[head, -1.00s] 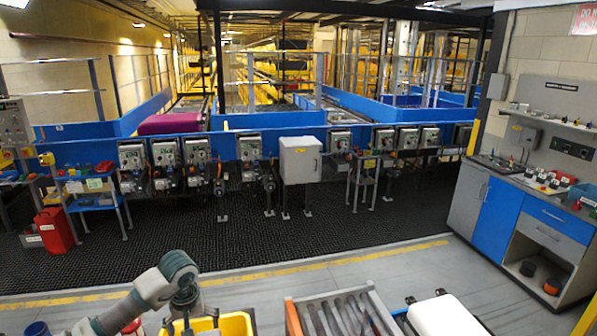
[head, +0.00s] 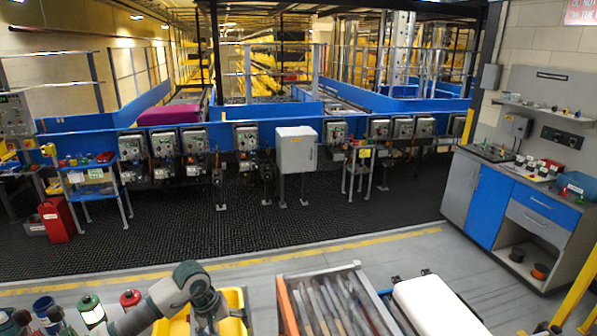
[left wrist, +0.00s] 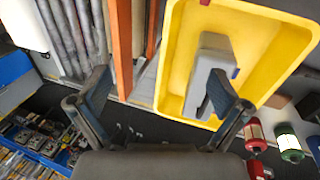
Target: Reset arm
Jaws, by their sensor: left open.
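My left arm (head: 165,292) comes in from the lower left of the head view. Its gripper end hangs over the yellow bin (head: 237,299), with the fingertips not clear there. In the left wrist view my left gripper (left wrist: 158,75) is open, its two fingers wide apart with nothing between them. The yellow bin also shows in the left wrist view (left wrist: 264,57). A grey block-like object (left wrist: 205,75) lies in it, partly behind the right-hand finger. My right gripper is not in view.
Bottles with red and green caps (head: 91,312) stand left of my arm. A workbench (head: 520,215) stands at the right. Open floor lies ahead.

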